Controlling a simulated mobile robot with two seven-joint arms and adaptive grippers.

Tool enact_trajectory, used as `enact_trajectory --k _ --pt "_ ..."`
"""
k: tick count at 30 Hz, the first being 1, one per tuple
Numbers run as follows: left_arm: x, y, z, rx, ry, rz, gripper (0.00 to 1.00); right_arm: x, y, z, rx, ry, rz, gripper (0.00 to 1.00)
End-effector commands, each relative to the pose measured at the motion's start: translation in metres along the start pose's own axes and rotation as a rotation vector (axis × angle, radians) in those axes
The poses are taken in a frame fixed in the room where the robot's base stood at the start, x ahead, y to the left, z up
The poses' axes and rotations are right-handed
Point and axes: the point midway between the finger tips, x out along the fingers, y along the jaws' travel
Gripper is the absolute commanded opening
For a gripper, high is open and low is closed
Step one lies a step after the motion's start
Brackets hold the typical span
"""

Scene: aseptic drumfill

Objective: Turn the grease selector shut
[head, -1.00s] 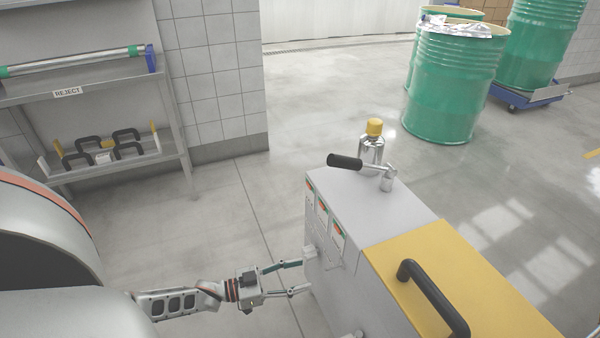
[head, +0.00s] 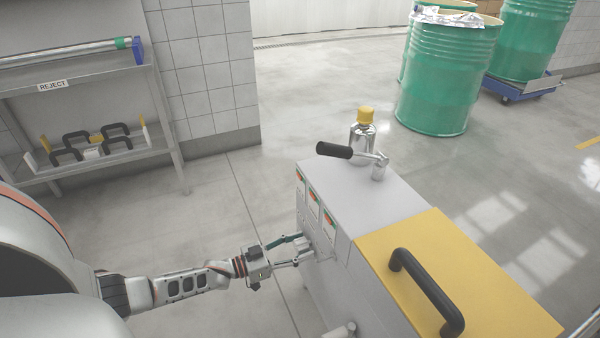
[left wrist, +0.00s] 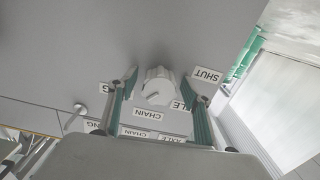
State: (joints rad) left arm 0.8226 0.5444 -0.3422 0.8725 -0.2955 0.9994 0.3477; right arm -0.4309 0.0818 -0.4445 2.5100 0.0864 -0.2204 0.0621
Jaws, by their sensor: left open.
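The grease selector is a white ribbed knob (left wrist: 158,86) on the grey side panel of the machine (head: 345,200). SHUT (left wrist: 208,75), AXLE and CHAIN (left wrist: 147,115) labels stand around it, with another label partly hidden at the left. A thin mark on the knob's face slants toward the lower left in the left wrist view; I cannot tell exactly which label it meets. My left gripper (head: 298,250) is open at the panel, its two fingers on either side of the knob in the left wrist view (left wrist: 160,76). Contact is not clear. My right gripper is out of view.
A black-handled lever (head: 350,154) and a yellow-capped bottle (head: 363,130) are at the machine's top. A black handle (head: 428,292) rises from its yellow lid (head: 400,245). A REJECT shelf (head: 90,80) stands at left, green drums (head: 448,75) behind. Floor between is clear.

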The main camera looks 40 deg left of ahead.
Motion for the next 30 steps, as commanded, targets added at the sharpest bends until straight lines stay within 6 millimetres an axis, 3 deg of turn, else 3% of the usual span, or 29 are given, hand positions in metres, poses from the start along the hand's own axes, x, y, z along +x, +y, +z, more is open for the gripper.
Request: enact_trajectory --k 5,10,21,30 --pt "0.0001 0.0002 0.0 0.0 0.0 0.0 0.49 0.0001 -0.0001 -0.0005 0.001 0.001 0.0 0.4" --pt "0.0 0.0003 0.0001 0.0 0.0 0.0 0.11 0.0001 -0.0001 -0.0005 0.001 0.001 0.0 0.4" --pt "-0.0003 0.0004 0.0003 -0.031 -0.001 0.001 0.11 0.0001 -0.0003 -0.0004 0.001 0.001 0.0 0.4" --pt "-0.0005 0.0007 0.0006 -0.208 -0.002 0.001 0.11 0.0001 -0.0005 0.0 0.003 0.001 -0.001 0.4"
